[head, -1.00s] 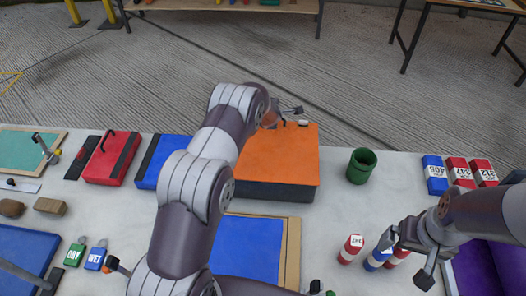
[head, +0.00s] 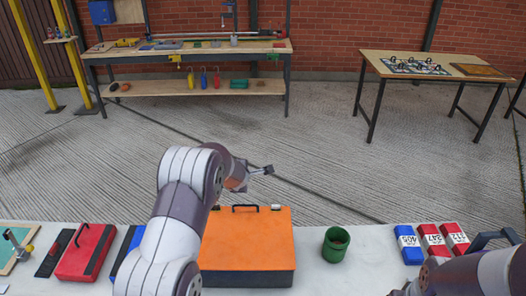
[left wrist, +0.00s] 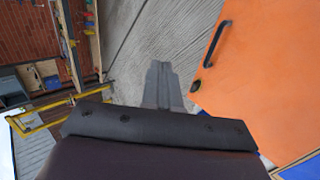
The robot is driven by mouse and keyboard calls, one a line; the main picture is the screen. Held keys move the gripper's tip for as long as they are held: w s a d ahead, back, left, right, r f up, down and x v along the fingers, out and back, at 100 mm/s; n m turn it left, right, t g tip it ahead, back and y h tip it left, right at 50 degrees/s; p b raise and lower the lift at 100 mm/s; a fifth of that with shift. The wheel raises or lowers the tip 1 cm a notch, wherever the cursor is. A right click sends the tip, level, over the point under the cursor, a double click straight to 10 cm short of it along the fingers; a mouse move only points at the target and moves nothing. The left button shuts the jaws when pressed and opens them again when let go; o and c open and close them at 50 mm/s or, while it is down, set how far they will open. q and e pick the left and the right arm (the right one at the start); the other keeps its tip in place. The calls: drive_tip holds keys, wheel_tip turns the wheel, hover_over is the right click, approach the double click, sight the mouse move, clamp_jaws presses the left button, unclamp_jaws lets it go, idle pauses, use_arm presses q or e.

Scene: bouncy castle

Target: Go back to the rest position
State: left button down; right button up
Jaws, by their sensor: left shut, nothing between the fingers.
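My left arm reaches up from the bottom of the head view, and its gripper (head: 262,170) is beyond the back edge of the orange case, above the floor. In the left wrist view the left gripper (left wrist: 158,72) has its fingers together, with nothing between them. The orange case (head: 246,238) lies on the near table with its handle at the back; it also shows in the left wrist view (left wrist: 262,75), apart from the fingers. My right arm shows at the bottom right of the head view; its fingers are hidden or out of frame.
The near table (head: 365,270) also holds a green cup (head: 335,245), red and blue numbered blocks (head: 408,246) and a red case (head: 86,252). A workbench (head: 190,48) and a second table (head: 440,66) stand farther back. Concrete floor between is clear.

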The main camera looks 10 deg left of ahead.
use_arm(q)
drive_tip(key=s+d+f+m+g+h, duration=0.2)
drive_tip(key=s+d+m, duration=0.1)
drive_tip(key=s+m, duration=0.3)
drive_tip(key=s+d+f+m+g+h, duration=0.1)
drive_tip(key=s+d+f+m+g, duration=0.15)
drive_tip(key=s+m, duration=0.35)
drive_tip(key=s+d+r+m+g, duration=0.1)
drive_tip(key=s+r+m, duration=0.2)
drive_tip(key=s, duration=1)
drive_tip(key=s+r+m+g+b, duration=0.1)
drive_tip(key=s+r+m, duration=0.3)
drive_tip(key=s, duration=0.9)
drive_tip(key=shift+d+m+g+y, duration=0.4)
drive_tip(key=shift+m+g, duration=0.35)
drive_tip(key=shift+m, duration=0.35)
drive_tip(key=shift+s, duration=0.15)
